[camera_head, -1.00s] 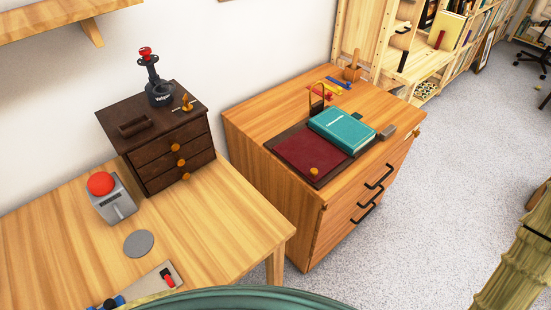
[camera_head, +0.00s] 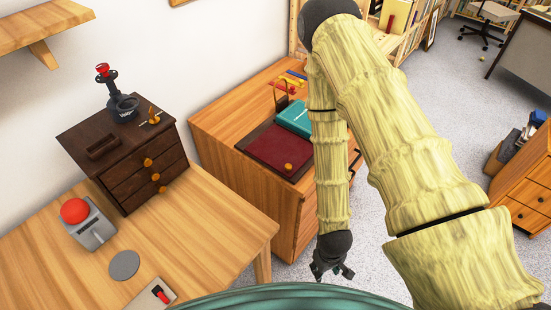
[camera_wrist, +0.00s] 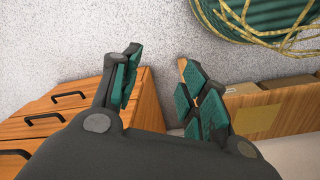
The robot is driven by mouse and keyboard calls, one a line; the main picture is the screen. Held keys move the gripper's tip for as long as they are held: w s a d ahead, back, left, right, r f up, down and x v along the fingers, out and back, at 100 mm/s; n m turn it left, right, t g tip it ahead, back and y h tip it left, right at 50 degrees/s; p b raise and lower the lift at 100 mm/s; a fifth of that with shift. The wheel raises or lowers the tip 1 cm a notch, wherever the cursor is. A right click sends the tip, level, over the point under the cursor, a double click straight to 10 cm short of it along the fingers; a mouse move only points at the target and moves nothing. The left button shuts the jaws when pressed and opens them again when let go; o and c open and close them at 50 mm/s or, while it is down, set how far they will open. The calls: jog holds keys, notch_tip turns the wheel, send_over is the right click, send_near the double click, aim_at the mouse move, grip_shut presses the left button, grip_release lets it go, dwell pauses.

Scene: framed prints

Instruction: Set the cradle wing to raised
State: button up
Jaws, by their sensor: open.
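The cradle (camera_head: 262,131) lies on top of the wooden drawer cabinet (camera_head: 215,125). What looks like its wing is a dark red panel (camera_head: 275,148) with a small orange knob (camera_head: 288,167) at its near right corner. The panel lies about flat. A teal book (camera_head: 294,117) rests beside it at the back right, partly hidden behind my arm. My gripper (camera_head: 331,273) hangs low in front of the cabinet, apart from the cradle. In the wrist view my gripper (camera_wrist: 165,85) is open, with nothing between its fingers. The cradle is not visible there.
A light wooden table (camera_head: 190,240) stands at left, with a dark drawer box (camera_head: 125,150), a red-button device (camera_head: 88,222) and a grey disc (camera_head: 124,265). Black cabinet handles (camera_wrist: 70,95) show in the wrist view.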

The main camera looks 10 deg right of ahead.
jog(key=w+r+n+p, duration=0.5)
jog(key=w+r, duration=0.9)
jog(key=w, duration=0.4)
notch_tip(320, 180, up, 14)
jog(key=n+p, duration=0.3)
jog(key=n, duration=0.2)
send_over(289, 166)
jog(key=shift+w+f+p, duration=0.1)
jog(key=shift+f+p, duration=1.3)
jog(key=shift+f, duration=3.9)
jog(key=shift+c, duration=0.2)
grip_shut()
